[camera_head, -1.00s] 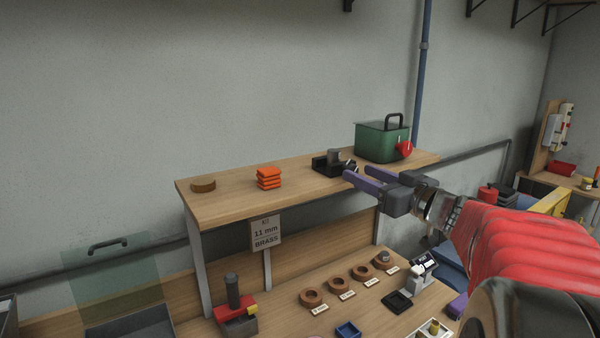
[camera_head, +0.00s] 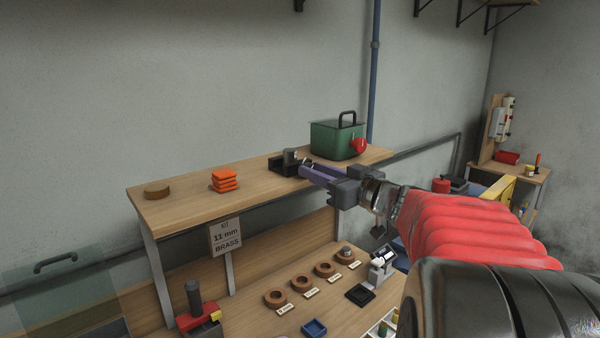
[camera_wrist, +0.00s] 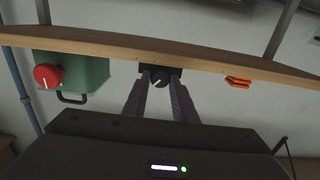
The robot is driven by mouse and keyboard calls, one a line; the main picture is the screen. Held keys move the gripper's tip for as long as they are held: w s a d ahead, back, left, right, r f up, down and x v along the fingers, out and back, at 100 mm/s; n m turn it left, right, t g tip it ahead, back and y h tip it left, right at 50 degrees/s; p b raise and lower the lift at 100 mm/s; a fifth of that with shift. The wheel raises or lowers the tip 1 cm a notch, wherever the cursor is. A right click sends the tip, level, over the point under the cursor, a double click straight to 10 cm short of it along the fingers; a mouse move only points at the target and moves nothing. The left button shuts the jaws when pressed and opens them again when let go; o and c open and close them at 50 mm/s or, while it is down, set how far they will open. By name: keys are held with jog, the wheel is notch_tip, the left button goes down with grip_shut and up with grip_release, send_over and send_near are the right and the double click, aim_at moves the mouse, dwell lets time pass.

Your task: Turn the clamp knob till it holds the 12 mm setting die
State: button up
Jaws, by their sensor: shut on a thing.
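The black clamp (camera_head: 283,166) stands on the wooden shelf with a grey cylindrical die (camera_head: 290,155) upright in it. Its size cannot be read. My gripper (camera_head: 304,170) reaches in from the right, its purple fingers at the clamp's near side. In the wrist view the dark round clamp knob (camera_wrist: 160,78), with a white pointer line, sits between my fingertips (camera_wrist: 159,74). The gripper is shut on the knob. In the head view the fingers hide the knob. How tightly the clamp grips the die cannot be told.
A green box (camera_head: 338,139) with a red knob (camera_head: 357,147) stands close right of the clamp. Orange pads (camera_head: 224,181) and a brown disc (camera_head: 157,190) lie to its left.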

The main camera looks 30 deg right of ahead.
jog(key=shift+m, duration=0.3)
jog(key=shift+c, duration=0.5)
jog(key=shift+d+m, duration=0.1)
jog(key=shift+m, duration=2)
jog(key=o, duration=1)
jog(key=shift+o, duration=0.2)
jog(key=shift+n, duration=0.3)
